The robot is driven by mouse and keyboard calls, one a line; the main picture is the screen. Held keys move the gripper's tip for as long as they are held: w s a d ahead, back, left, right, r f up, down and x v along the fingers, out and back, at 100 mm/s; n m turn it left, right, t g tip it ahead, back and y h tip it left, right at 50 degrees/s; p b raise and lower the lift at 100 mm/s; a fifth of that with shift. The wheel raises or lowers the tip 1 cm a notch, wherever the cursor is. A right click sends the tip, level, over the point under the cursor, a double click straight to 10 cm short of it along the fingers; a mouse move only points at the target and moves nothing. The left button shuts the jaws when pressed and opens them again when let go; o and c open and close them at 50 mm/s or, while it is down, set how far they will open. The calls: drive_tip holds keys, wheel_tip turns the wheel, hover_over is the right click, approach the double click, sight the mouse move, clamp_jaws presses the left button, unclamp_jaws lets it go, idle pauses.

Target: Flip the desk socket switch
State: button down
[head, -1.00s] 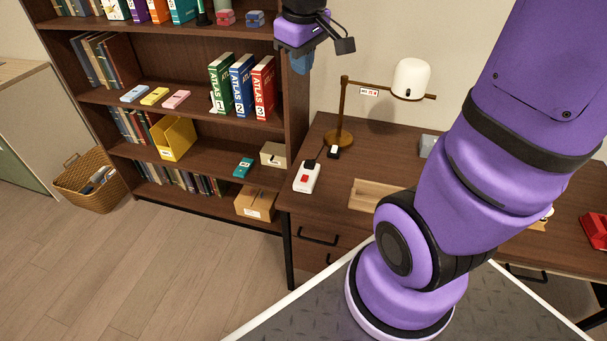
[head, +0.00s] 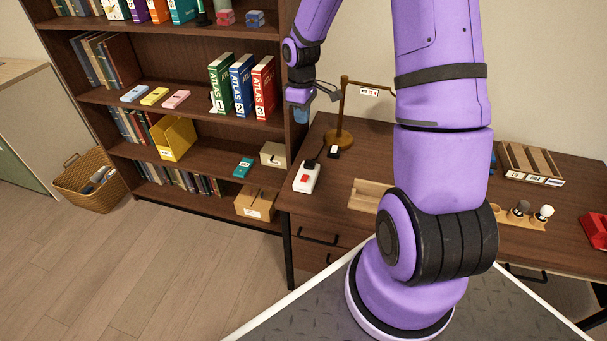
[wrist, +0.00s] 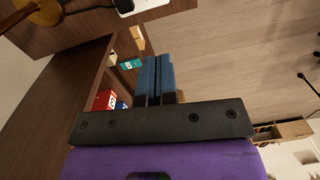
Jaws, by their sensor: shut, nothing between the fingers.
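The desk socket (head: 308,175) is a white block with a red switch (head: 304,178). It lies on the front left corner of the brown desk (head: 330,214), with a dark plug at its far end. In the wrist view a white piece of the socket (wrist: 140,7) shows at the top edge, its switch out of view. My gripper (head: 301,117) hangs in the air above and behind the socket, by the shelf's right side. Its blue fingers (wrist: 153,75) are together with nothing between them, and touch nothing that I can see.
A brown lamp (head: 343,110) stands close behind the socket, its head hidden by my arm. A wooden tray (head: 368,195) lies right of the socket. The bookshelf (head: 298,95) stands left of the desk.

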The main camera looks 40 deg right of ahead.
drive_tip(key=n+y, duration=0.1)
hover_over(304, 180)
drive_tip(key=w+d, duration=0.2)
wheel_tip(304, 180, down, 9)
drive_tip(key=shift+s+a+g, duration=0.2)
drive_tip(key=shift+g, duration=0.1)
drive_tip(key=f, duration=0.4)
drive_tip(key=a+f, duration=0.1)
drive_tip(key=f, duration=0.4)
drive_tip(key=s+f, duration=0.1)
drive_tip(key=f, duration=0.3)
drive_tip(key=shift+a+f, duration=0.2)
drive_tip(key=shift+f, duration=0.1)
drive_tip(key=shift+s+f, duration=0.1)
drive_tip(key=shift+f, duration=0.05)
drive_tip(key=shift+s+a+f, duration=0.15)
drive_tip(key=shift+f, duration=0.05)
